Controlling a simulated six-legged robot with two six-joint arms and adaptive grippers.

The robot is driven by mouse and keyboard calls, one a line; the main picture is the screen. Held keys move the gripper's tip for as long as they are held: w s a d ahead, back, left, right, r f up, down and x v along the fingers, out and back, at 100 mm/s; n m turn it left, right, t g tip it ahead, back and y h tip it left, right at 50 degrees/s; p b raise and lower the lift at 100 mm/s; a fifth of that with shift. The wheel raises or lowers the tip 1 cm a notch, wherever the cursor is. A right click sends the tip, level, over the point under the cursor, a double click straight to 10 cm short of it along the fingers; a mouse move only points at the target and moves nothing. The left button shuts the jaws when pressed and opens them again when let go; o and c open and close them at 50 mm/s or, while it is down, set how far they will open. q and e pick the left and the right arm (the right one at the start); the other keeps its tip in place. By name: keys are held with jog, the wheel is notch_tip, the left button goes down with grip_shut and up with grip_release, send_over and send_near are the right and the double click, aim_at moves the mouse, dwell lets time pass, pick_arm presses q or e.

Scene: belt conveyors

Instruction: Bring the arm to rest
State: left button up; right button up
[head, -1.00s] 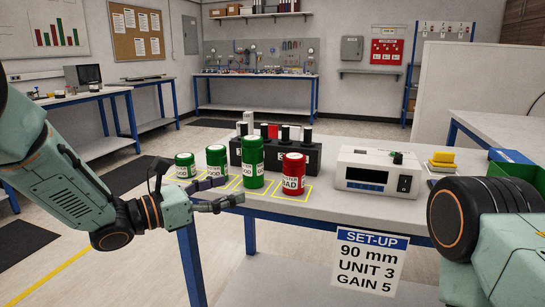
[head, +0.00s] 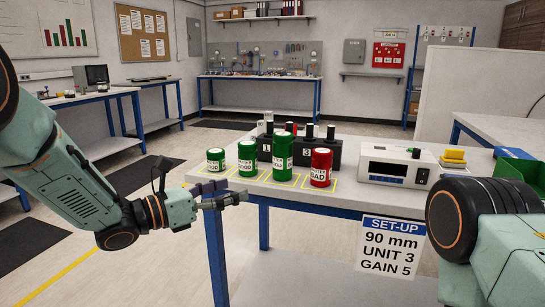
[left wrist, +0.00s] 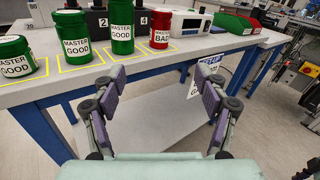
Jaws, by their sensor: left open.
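My left gripper (head: 222,194) is open and empty. In the head view it reaches in from the left at the table's front left corner, and in the left wrist view (left wrist: 165,95) nothing is between its fingers. Three green canisters marked GOOD, short (head: 216,160), middle (head: 247,158) and tall (head: 282,152), stand upright on the table (head: 340,205) inside yellow outlines. A red canister marked BAD (head: 321,168) stands to their right. The gripper is apart from all of them. My right arm shows at the right edge, but its gripper is out of view.
A black numbered block (head: 335,155) stands behind the canisters. A white instrument (head: 396,166) is to the right, with yellow blocks (head: 453,160) and a green bin (head: 515,167) beyond. A SET-UP sign (head: 390,247) hangs at the table front. Open floor lies to the left.

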pick_arm(q)
jog(key=s+a+f+n+y, duration=0.35)
jog(key=f+n, duration=0.45)
jog(key=n, duration=0.3)
jog(key=s+a+f+n+g+y, duration=0.1)
jog(key=s+a+f+n+y, duration=0.2)
jog(key=f+n, duration=0.65)
jog(key=s+a+f+n+y, duration=0.1)
jog(key=s+f+n+y, duration=0.4)
jog(key=n, duration=0.9)
jog(key=s+a+f+n+g+y, duration=0.1)
jog(key=s+f+n+g, duration=0.2)
jog(key=s, duration=0.7)
jog(key=s+a+f+n+g+y, duration=0.1)
jog(key=s+a+f+n+g, duration=0.1)
jog(key=s+f, duration=0.4)
jog(key=s+a+f+n+g+y+p, duration=0.1)
jog(key=s+f+n+g, duration=0.3)
jog(key=s, duration=1)
jog(key=shift+s+a+f+n, duration=0.4)
jog(key=shift+a+f+n, duration=0.2)
jog(key=shift+n, duration=0.55)
